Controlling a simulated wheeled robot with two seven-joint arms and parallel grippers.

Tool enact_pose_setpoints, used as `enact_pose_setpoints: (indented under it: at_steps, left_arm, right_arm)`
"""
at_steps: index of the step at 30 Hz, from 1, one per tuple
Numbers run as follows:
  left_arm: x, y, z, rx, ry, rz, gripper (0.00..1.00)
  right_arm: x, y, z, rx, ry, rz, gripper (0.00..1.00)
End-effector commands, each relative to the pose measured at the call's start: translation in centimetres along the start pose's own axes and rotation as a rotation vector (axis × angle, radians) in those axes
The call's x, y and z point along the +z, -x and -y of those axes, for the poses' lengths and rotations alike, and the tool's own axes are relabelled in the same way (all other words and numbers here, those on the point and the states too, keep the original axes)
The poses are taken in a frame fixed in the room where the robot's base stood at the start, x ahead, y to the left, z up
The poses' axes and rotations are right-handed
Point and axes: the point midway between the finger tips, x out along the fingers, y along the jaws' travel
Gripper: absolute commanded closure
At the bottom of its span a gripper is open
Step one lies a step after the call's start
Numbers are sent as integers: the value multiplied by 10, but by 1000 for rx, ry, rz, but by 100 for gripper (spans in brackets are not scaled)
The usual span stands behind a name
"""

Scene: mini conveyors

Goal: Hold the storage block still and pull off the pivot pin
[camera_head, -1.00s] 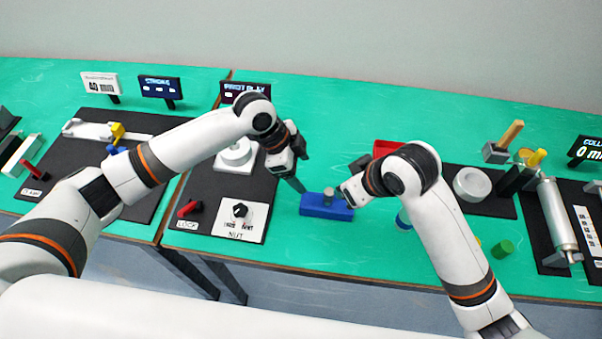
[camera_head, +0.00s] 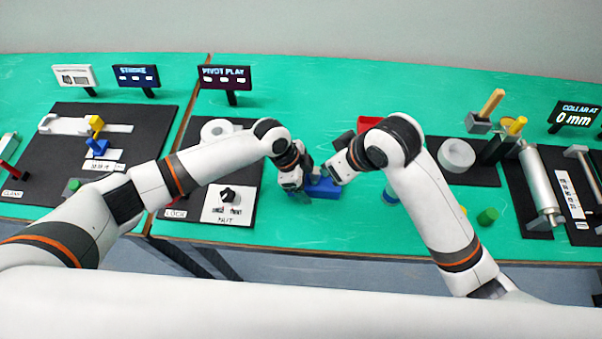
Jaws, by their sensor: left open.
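The blue storage block (camera_head: 326,189) lies on the green table in front of me, its left part covered by my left gripper. My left gripper (camera_head: 300,196) is open and points down at the left end of the block; I cannot tell whether it touches it. My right gripper (camera_head: 326,175) comes from the right and reaches over the top of the block. Its fingers are too small and covered to show whether they are open or shut. The grey pivot pin is hard to make out between the two grippers.
A black board with a white dial plate (camera_head: 229,205) lies to the left. A red bin (camera_head: 370,124) stands behind my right arm.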

Motion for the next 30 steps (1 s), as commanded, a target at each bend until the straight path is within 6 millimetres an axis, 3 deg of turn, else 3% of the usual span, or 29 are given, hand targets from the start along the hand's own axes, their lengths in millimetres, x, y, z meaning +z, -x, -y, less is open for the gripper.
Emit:
enact_pose_setpoints:
  at_steps: [9, 18, 30]
  left_arm:
    - [0, -2, 0, -1, -1, 0, 27]
    - [0, -2, 0, -1, 0, 0, 76]
    - [0, -3, 0, -1, 0, 0, 76]
  right_arm:
    - [0, 0, 0, 0, 0, 0, 64]
    - [0, 0, 0, 0, 0, 0, 64]
    - [0, 0, 0, 0, 0, 0, 64]
